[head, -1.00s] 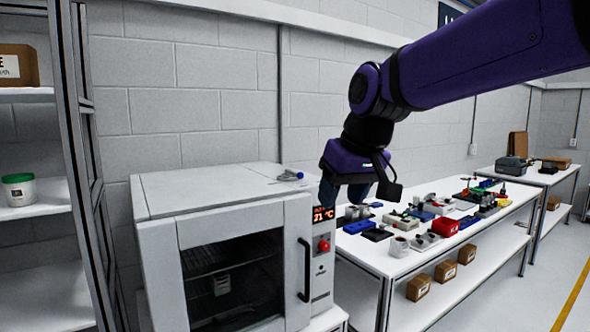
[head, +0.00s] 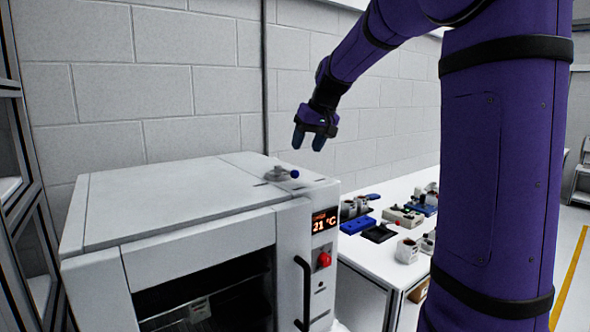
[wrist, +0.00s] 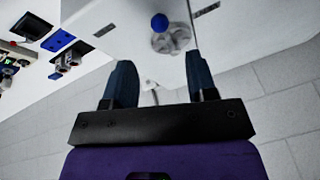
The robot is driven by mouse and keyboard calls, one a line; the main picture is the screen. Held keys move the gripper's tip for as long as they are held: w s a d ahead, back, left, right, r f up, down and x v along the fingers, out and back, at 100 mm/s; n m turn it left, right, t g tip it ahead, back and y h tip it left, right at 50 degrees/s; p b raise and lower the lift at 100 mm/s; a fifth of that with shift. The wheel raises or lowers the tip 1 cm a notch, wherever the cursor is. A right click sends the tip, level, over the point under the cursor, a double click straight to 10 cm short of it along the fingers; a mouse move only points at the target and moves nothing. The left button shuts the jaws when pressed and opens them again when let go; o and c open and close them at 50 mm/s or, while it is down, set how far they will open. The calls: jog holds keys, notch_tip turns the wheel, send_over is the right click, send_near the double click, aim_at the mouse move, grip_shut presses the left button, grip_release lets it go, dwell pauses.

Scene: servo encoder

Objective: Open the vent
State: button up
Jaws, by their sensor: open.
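The vent is a grey round piece (head: 278,174) with a blue-tipped lever (head: 294,174) on top of the white oven (head: 170,200), near its right side. In the wrist view the vent disc (wrist: 170,40) and its blue knob (wrist: 159,22) lie ahead, just beyond the fingertips. My gripper (head: 308,142) hangs above the oven top, behind and slightly right of the vent, fingers pointing down. The wrist view shows my gripper (wrist: 161,75) open, with nothing between its two blue fingers. The vent is apart from the fingers.
The oven front has a temperature display (head: 325,221), a red knob (head: 324,260) and a black door handle (head: 303,292). A block wall (head: 180,90) stands close behind the oven. A white table (head: 385,215) with small parts is at the right. The oven top is otherwise clear.

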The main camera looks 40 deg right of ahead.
aim_at(297, 171)
jog(key=x, duration=0.9)
jog(key=shift+r, duration=0.1)
jog(key=shift+s, duration=0.1)
grip_shut()
